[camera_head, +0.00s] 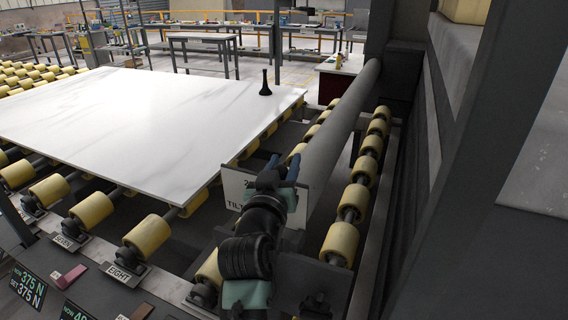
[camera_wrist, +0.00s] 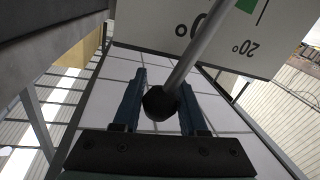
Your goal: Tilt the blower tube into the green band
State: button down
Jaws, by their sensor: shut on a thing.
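The blower tube (camera_head: 340,125) is a long grey cylinder lying beside the stone slab in the head view. A pale scale plate (camera_head: 234,188) with partly hidden "TILT" lettering stands at its near end. In the wrist view the plate (camera_wrist: 150,25) shows degree marks, including "20°", and part of the green band (camera_wrist: 247,5) at the top edge. A grey lever rod (camera_wrist: 205,45) crosses the plate just left of the visible green. My gripper (camera_wrist: 163,80) is shut on the lever's black ball knob (camera_wrist: 160,103). In the head view my gripper (camera_head: 283,168) hides the knob.
A white stone slab (camera_head: 140,120) lies on yellow rollers (camera_head: 148,234), with a black cone-shaped object (camera_head: 265,83) near its corner. More rollers (camera_head: 340,240) run along the right. A dark frame (camera_head: 470,160) closes in the right side. Labelled controls line the near left.

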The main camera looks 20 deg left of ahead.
jog(key=a, duration=0.1)
jog(key=a+n+b, duration=0.1)
jog(key=a, duration=0.1)
jog(key=a+n, duration=0.1)
jog(key=a, duration=0.1)
jog(key=shift+a+r, duration=0.25)
jog(key=shift+c, duration=2.3)
grip_release()
jog(key=shift+d, duration=0.15)
jog(key=s+d+b, duration=0.2)
jog(key=s+b, duration=0.1)
jog(key=s, duration=0.9)
jog(key=shift+s+r, duration=0.25)
jog(key=shift+s, duration=0.1)
